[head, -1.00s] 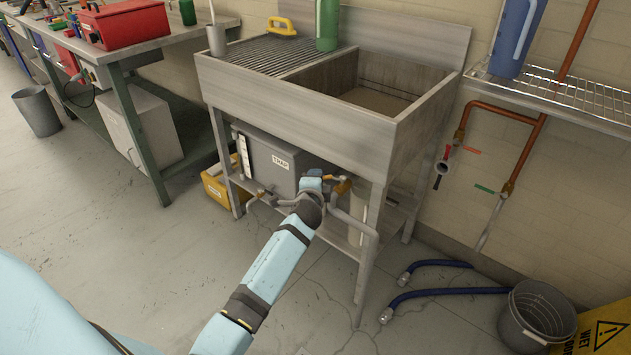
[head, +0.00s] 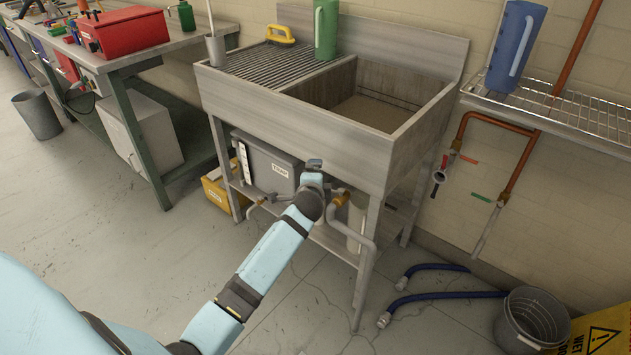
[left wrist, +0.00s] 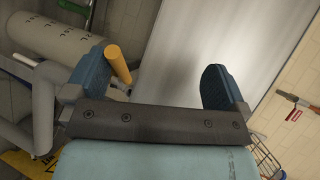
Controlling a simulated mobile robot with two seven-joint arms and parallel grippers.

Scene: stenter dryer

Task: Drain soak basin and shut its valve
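The grey soak basin (head: 417,124) stands against the wall with a ribbed drainboard on its left. A dull brownish surface shows inside; I cannot tell whether it is water or the bare floor. Under it, a brass valve fitting (head: 341,198) joins a grey drain pipe, partly hidden by my arm. My left gripper (head: 315,164) is under the basin's front edge, its fingers mostly hidden there. In the left wrist view the gripper (left wrist: 156,62) is open, with a yellow-orange handle (left wrist: 118,63) beside the left finger, on the inner side; contact is unclear. My right gripper is not in view.
A grey trap box (head: 270,165) and a yellow case (head: 216,190) are under the basin. Red- and green-tagged wall valves (head: 440,172) are on the right. Blue hoses (head: 440,297) and a bucket (head: 532,320) occupy the floor at right. The front floor is clear.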

